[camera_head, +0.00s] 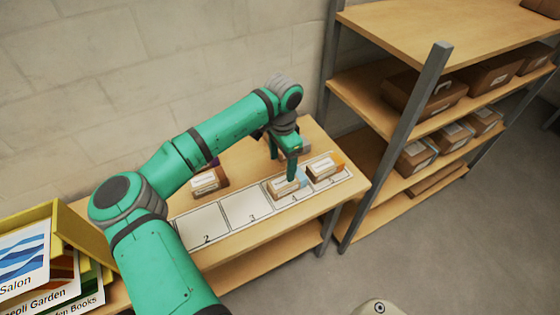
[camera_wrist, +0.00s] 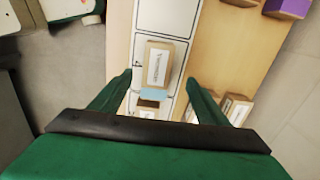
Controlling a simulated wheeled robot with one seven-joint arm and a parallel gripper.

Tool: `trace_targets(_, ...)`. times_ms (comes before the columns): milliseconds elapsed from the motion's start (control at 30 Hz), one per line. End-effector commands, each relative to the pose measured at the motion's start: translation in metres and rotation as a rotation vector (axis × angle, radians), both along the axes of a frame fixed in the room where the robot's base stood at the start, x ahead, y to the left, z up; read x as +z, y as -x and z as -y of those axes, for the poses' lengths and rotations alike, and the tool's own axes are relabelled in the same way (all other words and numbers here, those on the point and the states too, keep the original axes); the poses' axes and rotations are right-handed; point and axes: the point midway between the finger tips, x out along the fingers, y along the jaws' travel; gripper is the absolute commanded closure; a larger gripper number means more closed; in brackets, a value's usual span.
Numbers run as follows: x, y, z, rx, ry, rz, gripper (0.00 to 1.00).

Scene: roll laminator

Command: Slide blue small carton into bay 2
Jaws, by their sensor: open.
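The blue small carton (camera_head: 283,189), brown with a white label and a light blue end, lies in the bay just right of bay 3. In the wrist view the carton (camera_wrist: 158,66) sits between the fingertips, blue end toward the palm. My gripper (camera_head: 282,170) is open, reaching down over the carton; in the wrist view my gripper (camera_wrist: 158,82) has one finger on each side, with gaps visible. Bay 2 (camera_head: 204,222), the leftmost marked rectangle, is empty.
Bay 3 (camera_head: 246,206) is empty. An orange-ended carton (camera_head: 322,167) lies in the rightmost bay, close to the blue one. A purple-ended carton (camera_head: 205,182) stands behind the bays. A yellow sign bin (camera_head: 75,232) is at left; shelves (camera_head: 400,75) with boxes stand right.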

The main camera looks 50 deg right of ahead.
Motion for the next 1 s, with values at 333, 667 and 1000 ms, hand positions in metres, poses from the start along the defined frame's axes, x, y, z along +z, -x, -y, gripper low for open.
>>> trace_targets(333,-0.047,0.004,0.005,-0.010,-0.001,-0.001,0.31)
trace_targets(667,-0.093,-0.002,-0.003,0.005,0.000,0.000,0.31)
trace_targets(1000,-0.106,-0.002,-0.002,0.005,0.002,-0.001,0.31)
